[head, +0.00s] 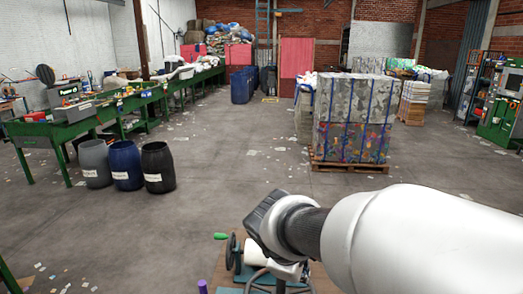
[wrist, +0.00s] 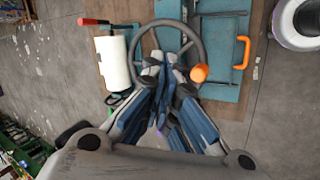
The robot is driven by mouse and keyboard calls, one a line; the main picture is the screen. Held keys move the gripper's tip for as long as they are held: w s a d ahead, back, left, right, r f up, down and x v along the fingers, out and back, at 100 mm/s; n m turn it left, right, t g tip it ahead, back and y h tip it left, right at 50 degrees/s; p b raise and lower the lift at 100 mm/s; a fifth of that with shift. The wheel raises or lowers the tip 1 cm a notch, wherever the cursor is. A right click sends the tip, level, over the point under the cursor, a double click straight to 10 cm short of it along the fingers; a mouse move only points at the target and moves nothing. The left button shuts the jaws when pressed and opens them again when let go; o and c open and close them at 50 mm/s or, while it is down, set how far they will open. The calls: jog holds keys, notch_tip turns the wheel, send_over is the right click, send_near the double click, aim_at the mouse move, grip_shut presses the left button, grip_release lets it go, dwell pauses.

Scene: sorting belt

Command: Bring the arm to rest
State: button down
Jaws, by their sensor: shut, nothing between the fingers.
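My gripper (wrist: 163,68) is shut and empty in the wrist view, with its fingertips together over a grey handwheel (wrist: 202,60). I cannot tell the height between them. My arm, white with a dark wrist, reaches in from the right in the head view. The gripper's fingertips are not clearly seen there.
Below the gripper lies a wooden board (wrist: 254,75) with teal plates (wrist: 221,27), a white roll (wrist: 114,62), an orange knob (wrist: 199,73) and an orange handle (wrist: 242,52). Barrels (head: 125,165), a green bench (head: 45,138) and palleted bales (head: 352,140) stand beyond open floor (head: 235,165).

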jog(key=s+d+f+m+y+b, duration=0.1)
jog(key=s+d+f+m+b, duration=0.1)
jog(key=s+m, duration=0.2)
jog(key=s+d+f+m+y+b, duration=0.1)
jog(key=s+d+f+m+b, duration=0.1)
jog(key=s, duration=0.8)
jog(key=s+d+f+m+b, duration=0.2)
jog(key=s+m+b, duration=0.2)
jog(key=s+m, duration=0.3)
jog(key=shift+s+d+f+y, duration=0.15)
jog(key=shift+s+f+y, duration=0.15)
jog(key=shift+y, duration=0.1)
